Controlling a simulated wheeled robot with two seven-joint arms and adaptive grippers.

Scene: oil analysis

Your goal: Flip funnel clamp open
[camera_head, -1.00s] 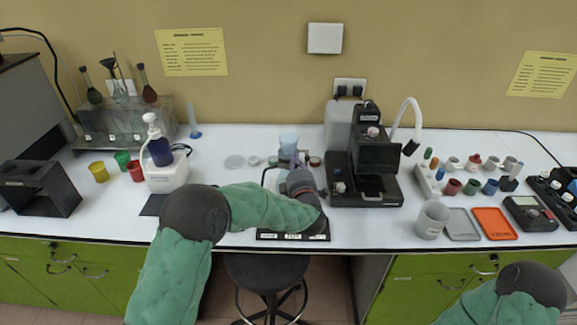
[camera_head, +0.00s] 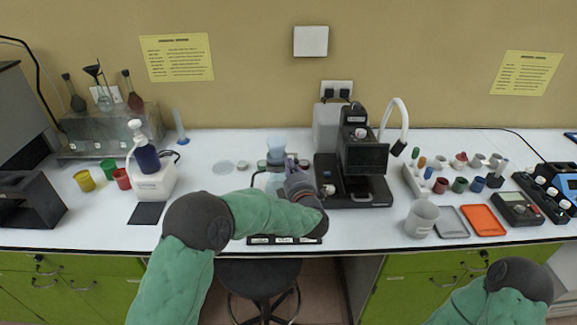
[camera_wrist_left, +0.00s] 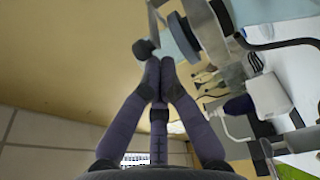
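The pale-blue funnel (camera_head: 276,148) stands on the filter apparatus at the middle of the bench. Its clamp is too small to make out in the head view, where my left arm partly hides the apparatus. In the left wrist view a dark rounded knob (camera_wrist_left: 143,49) on a thin grey arm, perhaps part of the clamp, lies just beyond my fingertips. My left gripper (camera_head: 291,165) is just right of and in front of the funnel. The wrist view shows its purple fingers (camera_wrist_left: 160,64) drawn together, with nothing visible between them. Whether they touch the knob is unclear. My right gripper is out of view.
A black instrument (camera_head: 360,170) stands close to the right of my left gripper. A white dispenser with a blue bottle (camera_head: 147,157) stands to the left. A beaker (camera_head: 421,219) and an orange tray (camera_head: 483,220) are at right.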

